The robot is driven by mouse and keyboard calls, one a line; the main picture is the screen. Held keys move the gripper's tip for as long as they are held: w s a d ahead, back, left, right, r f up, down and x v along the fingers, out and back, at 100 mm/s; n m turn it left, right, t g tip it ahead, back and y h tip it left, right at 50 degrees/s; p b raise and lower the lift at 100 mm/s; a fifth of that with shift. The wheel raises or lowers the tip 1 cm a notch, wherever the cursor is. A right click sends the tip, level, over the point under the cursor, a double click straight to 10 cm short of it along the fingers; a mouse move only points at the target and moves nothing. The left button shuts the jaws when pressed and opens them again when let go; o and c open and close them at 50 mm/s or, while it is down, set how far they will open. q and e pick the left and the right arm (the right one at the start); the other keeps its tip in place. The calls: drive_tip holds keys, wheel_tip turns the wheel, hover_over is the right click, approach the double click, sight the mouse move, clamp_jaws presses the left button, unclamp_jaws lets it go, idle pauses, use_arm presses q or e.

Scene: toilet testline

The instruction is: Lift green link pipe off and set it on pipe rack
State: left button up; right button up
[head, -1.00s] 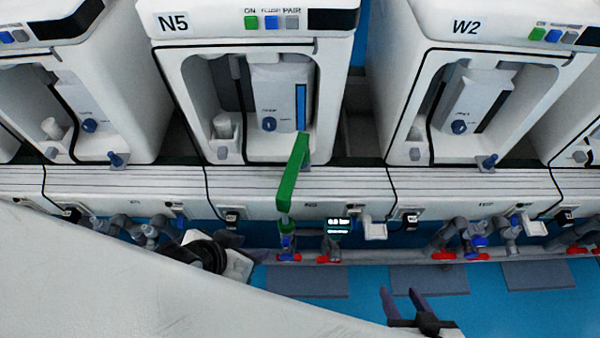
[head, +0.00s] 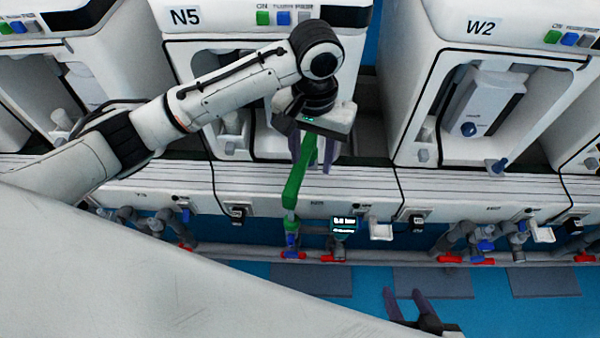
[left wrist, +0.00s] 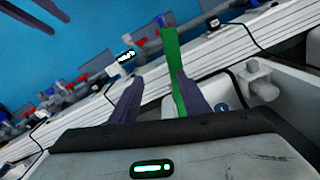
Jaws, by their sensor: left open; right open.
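The green link pipe (head: 296,187) stands at the front of the N5 unit, its lower end at the blue-valved pipe fitting (head: 291,240) and its upper part leaning back over the ledge. My left gripper (head: 310,165) is open at the pipe's upper end, which lies between or just under its fingers; contact cannot be told. In the left wrist view the green link pipe (left wrist: 173,72) passes close to the right-hand finger of my left gripper (left wrist: 160,85). My right gripper (head: 403,298) is open and empty, low above the blue floor. I see no pipe rack.
The N5 unit (head: 215,50) and W2 unit (head: 490,40) stand behind the white ledge (head: 360,188). Grey pipes with red-handled valves (head: 470,260) run along the front. A small lit display (head: 343,224) sits right of the green pipe.

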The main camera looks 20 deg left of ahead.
sight(300, 163)
use_arm(q)
drive_tip(key=shift+w+a+r+n+y, duration=0.3)
drive_tip(key=shift+w+a+r+n, duration=0.1)
drive_tip(key=shift+w+a+r, duration=0.45)
drive_tip(key=shift+a+f, duration=0.2)
drive_tip(key=shift+f, duration=0.15)
wheel_tip(300, 163, down, 4)
drive_tip(key=shift+a+r+b, duration=0.1)
drive_tip(key=shift+r+b, duration=0.15)
drive_tip(key=shift+b, duration=0.1)
drive_tip(key=f, duration=0.3)
drive_tip(key=f+b, duration=0.1)
drive_tip(key=f, duration=0.1)
drive_tip(key=shift+w+a+f, duration=0.1)
drive_tip(key=shift+a+f, duration=0.2)
drive_tip(key=shift+a, duration=0.1)
drive_tip(key=c, duration=1)
clamp_jaws()
